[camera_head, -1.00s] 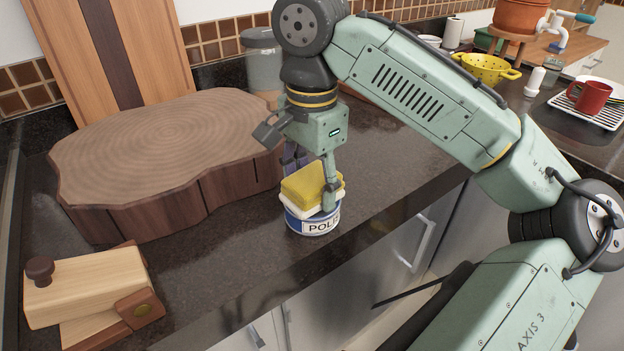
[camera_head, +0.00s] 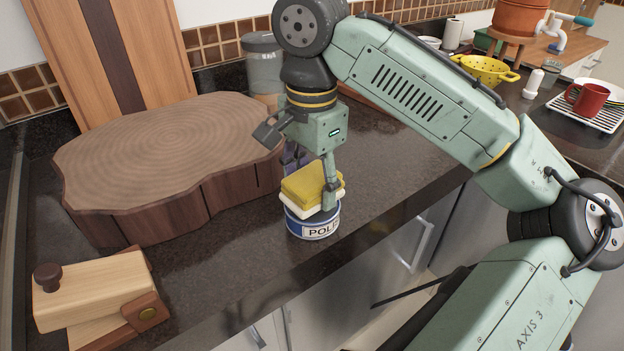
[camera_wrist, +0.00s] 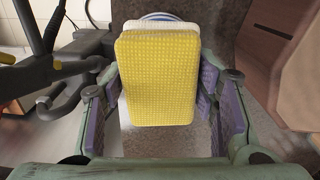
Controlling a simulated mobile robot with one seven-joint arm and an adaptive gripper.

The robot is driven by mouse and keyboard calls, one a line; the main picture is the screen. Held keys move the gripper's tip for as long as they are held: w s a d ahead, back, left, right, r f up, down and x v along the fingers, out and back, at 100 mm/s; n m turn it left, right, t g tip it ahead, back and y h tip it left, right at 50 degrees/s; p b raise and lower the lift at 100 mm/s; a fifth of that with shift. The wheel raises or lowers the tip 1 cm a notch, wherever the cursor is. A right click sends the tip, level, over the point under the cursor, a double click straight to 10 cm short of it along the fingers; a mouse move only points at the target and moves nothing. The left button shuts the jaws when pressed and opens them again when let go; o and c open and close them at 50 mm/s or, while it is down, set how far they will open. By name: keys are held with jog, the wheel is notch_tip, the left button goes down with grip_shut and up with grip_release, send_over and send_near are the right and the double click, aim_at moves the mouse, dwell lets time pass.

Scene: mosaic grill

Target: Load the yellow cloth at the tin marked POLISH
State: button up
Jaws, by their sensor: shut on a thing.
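The yellow cloth (camera_head: 308,186) is a folded, textured pad lying on a white pad (camera_head: 299,207), over the blue-and-white tin marked POLISH (camera_head: 313,227) on the dark counter. My gripper (camera_head: 314,184) points down around the yellow cloth, one finger showing at its right side. In the wrist view the yellow cloth (camera_wrist: 159,78) fills the space between my fingers, with the white pad (camera_wrist: 150,27) and part of the tin's rim behind it. My gripper is shut on the yellow cloth. Whether the pads touch the tin's top is hard to tell.
A thick wooden slab (camera_head: 170,155) stands close on the left. A wooden box with a knob (camera_head: 92,292) lies at the front left. A glass jar (camera_head: 263,65) stands behind my gripper. The counter's front edge runs close by the tin.

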aim_at(312, 177)
jog(key=shift+r+p, duration=2.55)
jog(key=shift+r, duration=0.4)
jog(key=shift+s+f, duration=0.1)
jog(key=shift+f, duration=0.05)
